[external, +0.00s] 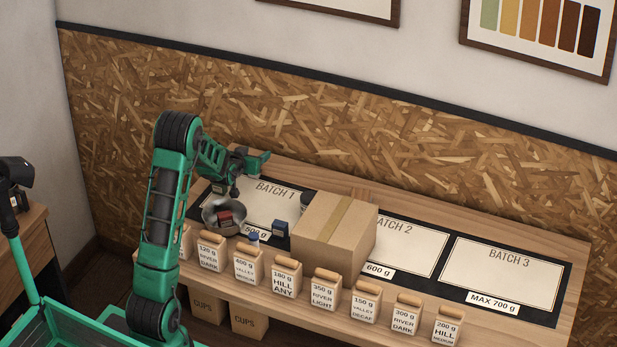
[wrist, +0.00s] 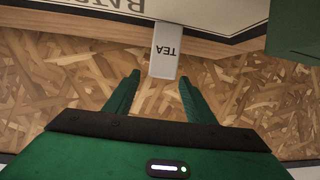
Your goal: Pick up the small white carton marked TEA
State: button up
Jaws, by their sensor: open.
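The small white carton marked TEA (wrist: 166,55) shows in the wrist view, its lettering upside down. It is by the edge of the wooden counter, near the BATCH sheet and the chipboard. My gripper (wrist: 159,77) is open and empty, with one finger to each side of the carton's near end. Most of the carton lies beyond the fingertips, and I cannot tell whether they touch it. In the external view my gripper (external: 254,160) is over the back edge of the counter, behind the BATCH 1 sheet (external: 270,205). I cannot make out the carton there.
The BATCH 3 sheet (external: 505,272) is clear. The chipboard wall (external: 330,130) rises close behind.

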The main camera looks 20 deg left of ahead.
jog(key=shift+f, duration=0.45)
notch_tip(320, 180, down, 3)
jog(key=shift+r, duration=0.1)
jog(key=shift+x, duration=1.05)
jog(key=shift+w, duration=0.45)
jog(key=c, duration=1.1)
